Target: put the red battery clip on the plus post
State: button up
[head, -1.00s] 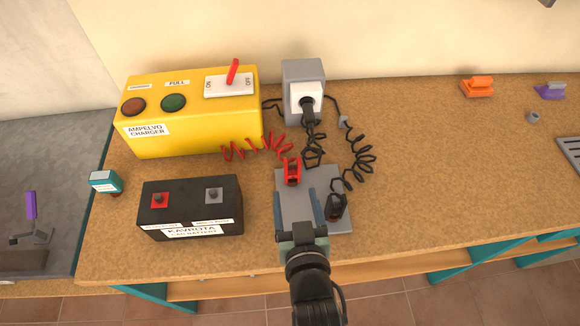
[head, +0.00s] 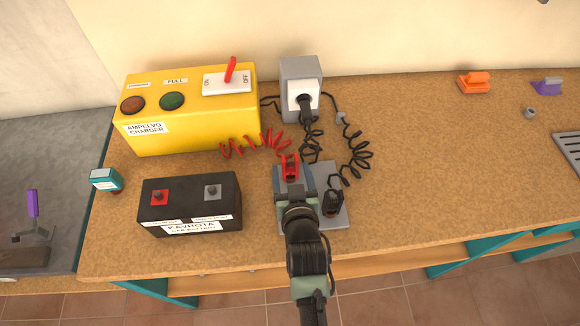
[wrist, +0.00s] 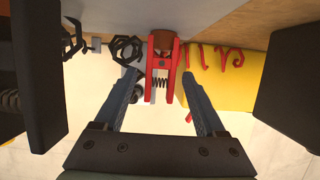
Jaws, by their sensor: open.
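The red battery clip (head: 290,166) stands at the back left of a grey plate (head: 338,216), with its coiled red cable running to the charger. My gripper (head: 293,180) is open at the clip. In the wrist view, the red clip (wrist: 162,68) with its spring shows between my two blue-grey fingers (wrist: 161,78), with a gap on each side. The black car battery (head: 190,212) stands to the left. It has a post on a red square (head: 159,197) at its left and a post on a grey square (head: 212,191) at its right. My arm hides part of the plate.
A black clip (head: 332,202) stands at the right of the plate, on a coiled black cable. The yellow charger (head: 190,125) with a red lever switch (head: 230,69) and a grey socket box (head: 301,75) are behind. A small teal-labelled box (head: 105,180) is left of the battery. The right worktop is mostly clear.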

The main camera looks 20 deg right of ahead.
jog(key=shift+x, duration=1.35)
grip_shut()
